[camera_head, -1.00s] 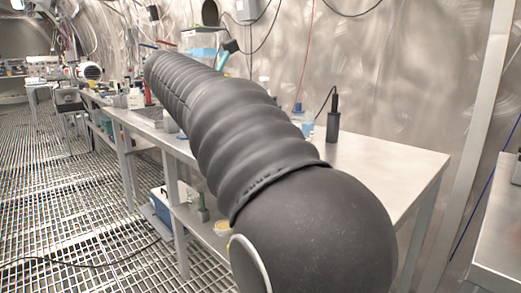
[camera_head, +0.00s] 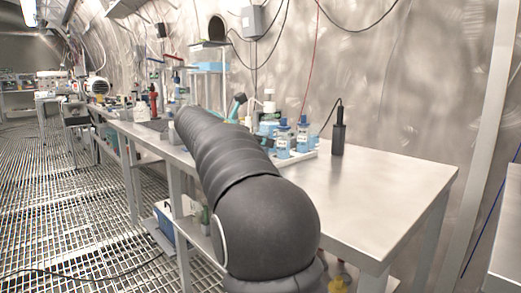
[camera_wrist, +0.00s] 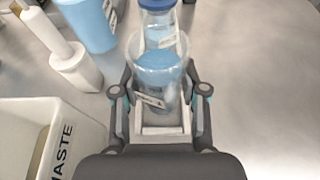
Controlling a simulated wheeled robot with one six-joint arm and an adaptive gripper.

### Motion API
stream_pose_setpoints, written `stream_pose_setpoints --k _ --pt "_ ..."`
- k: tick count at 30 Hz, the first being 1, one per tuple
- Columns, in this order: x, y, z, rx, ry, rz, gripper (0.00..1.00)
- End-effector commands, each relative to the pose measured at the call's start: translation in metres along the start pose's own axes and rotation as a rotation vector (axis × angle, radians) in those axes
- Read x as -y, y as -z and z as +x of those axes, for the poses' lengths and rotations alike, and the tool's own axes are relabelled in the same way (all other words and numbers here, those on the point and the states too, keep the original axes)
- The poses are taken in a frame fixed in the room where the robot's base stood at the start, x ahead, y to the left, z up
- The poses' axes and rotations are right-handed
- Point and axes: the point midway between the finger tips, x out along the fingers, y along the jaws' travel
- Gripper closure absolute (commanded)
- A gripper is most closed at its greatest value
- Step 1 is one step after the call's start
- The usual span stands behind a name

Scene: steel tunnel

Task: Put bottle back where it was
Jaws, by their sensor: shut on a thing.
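In the wrist view my gripper (camera_wrist: 160,100) is shut on a clear, labelled bottle (camera_wrist: 158,85) that shows blue at its top. The bottle stands between the two fingers. Whether its base touches anything is hidden. A second clear bottle with a blue cap (camera_wrist: 158,5) is just beyond it. In the head view, two blue-capped bottles with blue liquid (camera_head: 283,138) (camera_head: 303,134) stand on a low white tray (camera_head: 306,156) on the steel bench.
A black device (camera_head: 338,135) stands right of the tray. The bench's right part (camera_head: 385,180) is clear.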

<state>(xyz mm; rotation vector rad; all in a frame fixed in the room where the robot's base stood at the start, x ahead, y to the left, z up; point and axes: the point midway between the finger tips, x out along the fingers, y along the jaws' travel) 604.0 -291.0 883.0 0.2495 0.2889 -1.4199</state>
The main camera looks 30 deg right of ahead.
Motion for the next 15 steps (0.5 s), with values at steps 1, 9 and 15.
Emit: stream_pose_setpoints --k 1,9,15 --pt "0.0002 0.0097 0.0033 0.000 0.000 -0.001 0.99" --pt "-0.0005 0.0175 0.0061 -0.005 0.001 -0.004 1.00" --pt "-0.0004 0.0166 0.0058 -0.004 0.001 -0.003 0.32"
